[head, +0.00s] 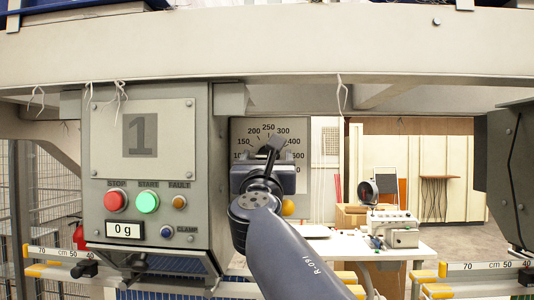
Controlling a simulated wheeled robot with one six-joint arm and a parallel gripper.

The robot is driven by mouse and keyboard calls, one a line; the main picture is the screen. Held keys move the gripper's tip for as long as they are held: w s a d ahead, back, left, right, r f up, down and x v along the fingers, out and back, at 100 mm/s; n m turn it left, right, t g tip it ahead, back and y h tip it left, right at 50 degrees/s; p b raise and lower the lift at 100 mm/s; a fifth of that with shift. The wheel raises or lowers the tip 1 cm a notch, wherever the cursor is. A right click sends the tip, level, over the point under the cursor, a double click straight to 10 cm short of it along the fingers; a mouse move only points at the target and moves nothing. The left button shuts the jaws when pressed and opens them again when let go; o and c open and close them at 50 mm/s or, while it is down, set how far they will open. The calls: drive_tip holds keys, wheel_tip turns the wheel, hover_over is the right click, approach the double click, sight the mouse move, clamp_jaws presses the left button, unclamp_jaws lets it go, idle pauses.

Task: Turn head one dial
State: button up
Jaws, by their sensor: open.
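Head one is a grey box (152,165) with a large "1" on its front, at the left of the head view. Its dial plate (241,128) is just to the right, a pale scale with numbers from about 100 to 600. My gripper (268,162) is right in front of the lower middle of this dial. It is open, but its fingertips are hard to make out. A dark pointed piece (274,145) shows over the scale. The dial's knob is mostly hidden behind my gripper, and I cannot tell whether the fingers touch it.
The box carries a red stop button (115,201), a green start button (148,201), an amber fault lamp (179,202), a blue clamp button (167,232) and a display (124,230) reading 0 g. A beam (300,45) runs overhead. A white table (400,245) stands behind at right.

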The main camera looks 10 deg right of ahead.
drive_tip(key=c, duration=1)
drive_tip(key=shift+m, duration=0.5)
drive_tip(key=shift+o, duration=0.2)
drive_tip(key=shift+f+m+g+h+b, duration=0.1)
drive_tip(key=shift+m+g+h+b, duration=0.2)
drive_tip(key=shift+m+h+b, duration=0.35)
drive_tip(key=m+h, duration=0.1)
drive_tip(key=m, duration=0.1)
drive_tip(key=m+g+h, duration=0.1)
drive_tip(key=m, duration=0.2)
drive_tip(key=shift+w+a+m+b, duration=0.1)
drive_tip(key=shift+m+b, duration=0.15)
drive_tip(key=shift+b, duration=0.05)
drive_tip(key=m+g, duration=0.1)
drive_tip(key=m, duration=0.1)
drive_tip(key=m+g+h, duration=0.1)
drive_tip(key=m, duration=0.1)
drive_tip(key=shift+m+h, duration=0.25)
drive_tip(key=shift+m, duration=0.05)
drive_tip(key=shift+r+m+g+p, duration=0.2)
drive_tip(key=shift+m+g+p, duration=0.45)
drive_tip(key=shift+m, duration=1.15)
drive_tip(key=shift+c, duration=0.2)
drive_tip(key=shift+g+h, duration=0.25)
drive_tip(key=shift+h, duration=0.05)
